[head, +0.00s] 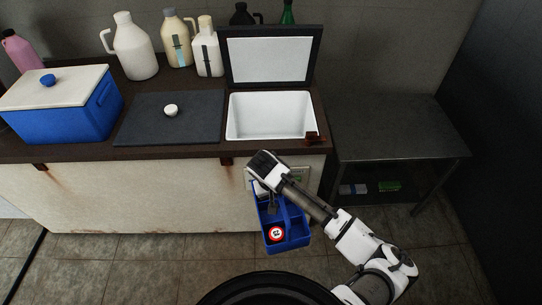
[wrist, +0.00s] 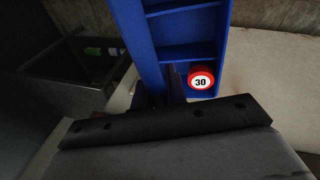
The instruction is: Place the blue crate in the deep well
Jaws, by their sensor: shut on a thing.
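The blue crate (head: 296,231) hangs from my gripper (head: 268,200) in front of the counter, below its top edge. It has open compartments, and a round red and white piece marked 30 (head: 276,234) sits in one of them. The crate (wrist: 143,40) also fills the upper middle of the wrist view, with the round piece (wrist: 201,80) at its lower right. My gripper is shut on the crate; the fingertips are mostly hidden. The deep well (head: 270,117) is a white, empty-looking basin in the counter's right part, with its dark-framed lid (head: 271,60) raised behind it.
A closed dark lid with a white knob (head: 171,110) lies left of the well. A blue cooler (head: 62,112) stands at the far left and several jugs (head: 133,48) at the back. A dark side table (head: 395,130) stands right.

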